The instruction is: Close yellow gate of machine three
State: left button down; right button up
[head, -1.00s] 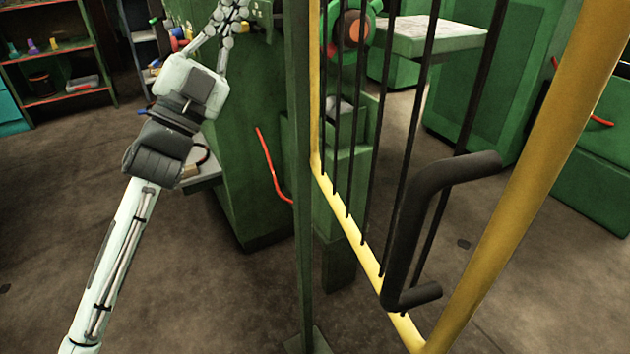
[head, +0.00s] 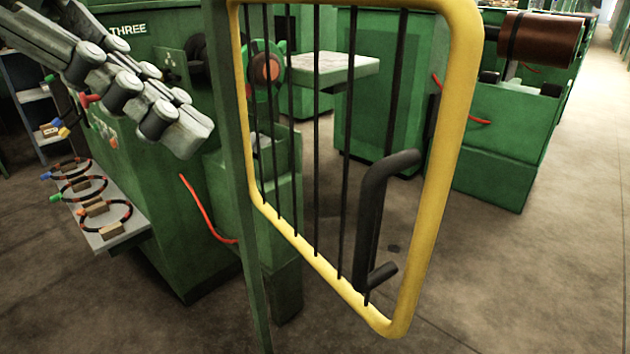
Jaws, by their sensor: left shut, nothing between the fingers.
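The yellow gate (head: 462,100) stands in the middle of the head view, swung out toward me from a green post (head: 238,200). It has a yellow tube frame, thin black bars and a black handle (head: 370,215) near its free edge. Behind it is the green machine (head: 165,200) marked THREE. My left gripper (head: 195,135) reaches in from the upper left, in front of the machine. It is shut and empty, left of the post and apart from the gate. My right gripper is not in view.
A grey shelf (head: 112,237) with several ringed cables juts from the machine at left. A red hose (head: 205,212) hangs on the machine's side. More green machines (head: 500,150) stand at right. The floor (head: 490,270) right of the gate is clear.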

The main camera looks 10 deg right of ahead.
pick_arm(q)
jog(key=s+d+f+p, duration=0.1)
jog(key=d+f, duration=0.4)
jog(key=d, duration=0.4)
jog(key=shift+s+d+f, duration=0.15)
jog(key=shift+f, duration=0.05)
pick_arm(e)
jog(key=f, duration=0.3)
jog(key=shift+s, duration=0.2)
pick_arm(q)
jog(key=shift+d, duration=0.1)
